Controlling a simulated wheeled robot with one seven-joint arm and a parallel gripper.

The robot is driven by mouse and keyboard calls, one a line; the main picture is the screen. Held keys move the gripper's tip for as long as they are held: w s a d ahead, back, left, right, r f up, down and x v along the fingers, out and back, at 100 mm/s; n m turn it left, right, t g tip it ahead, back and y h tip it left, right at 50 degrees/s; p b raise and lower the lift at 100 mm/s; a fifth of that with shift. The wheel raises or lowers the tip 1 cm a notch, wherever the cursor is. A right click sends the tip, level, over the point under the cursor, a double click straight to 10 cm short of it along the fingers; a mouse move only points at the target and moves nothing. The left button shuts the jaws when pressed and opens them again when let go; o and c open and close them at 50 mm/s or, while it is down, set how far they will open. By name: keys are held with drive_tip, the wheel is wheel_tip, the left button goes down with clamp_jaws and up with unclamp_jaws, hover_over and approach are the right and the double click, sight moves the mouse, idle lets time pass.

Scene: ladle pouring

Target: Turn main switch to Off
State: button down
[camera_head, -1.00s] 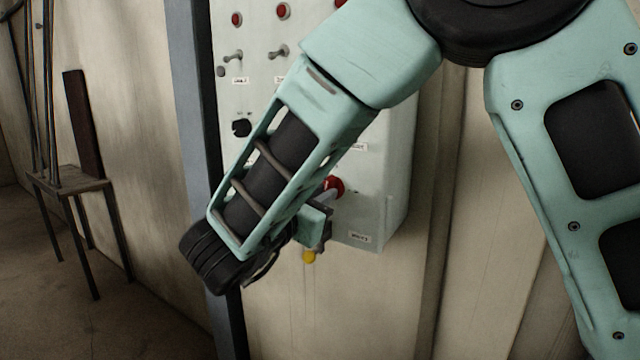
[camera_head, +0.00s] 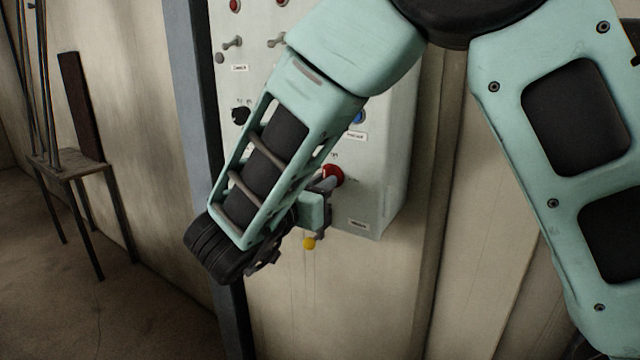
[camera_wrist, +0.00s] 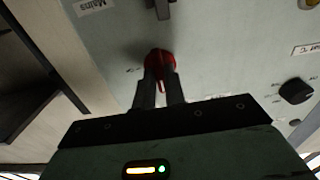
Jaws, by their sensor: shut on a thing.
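The main switch is a red rotary knob (camera_head: 334,174) low on the grey control panel (camera_head: 385,185). It also shows in the wrist view (camera_wrist: 161,61), with a "Mains" label (camera_wrist: 88,5) at the upper left. My gripper (camera_head: 322,186) reaches it from the lower left, partly hidden behind my forearm. In the wrist view, my gripper's two dark fingers (camera_wrist: 160,82) are shut on the red knob, one on each side of its handle. The fingers cover part of the knob, and its small position marks are too blurred to read.
Toggle switches (camera_head: 232,43) and a black knob (camera_head: 241,115) sit higher on the panel. A blue button (camera_head: 360,117) is beside my forearm.

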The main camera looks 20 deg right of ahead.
drive_tip(key=c, duration=1.5)
unclamp_jaws()
drive_tip(key=shift+o, duration=0.2)
drive_tip(key=shift+a, duration=0.1)
drive_tip(key=b+v, duration=0.7)
drive_tip(key=v, duration=1)
drive_tip(key=shift+s, duration=0.15)
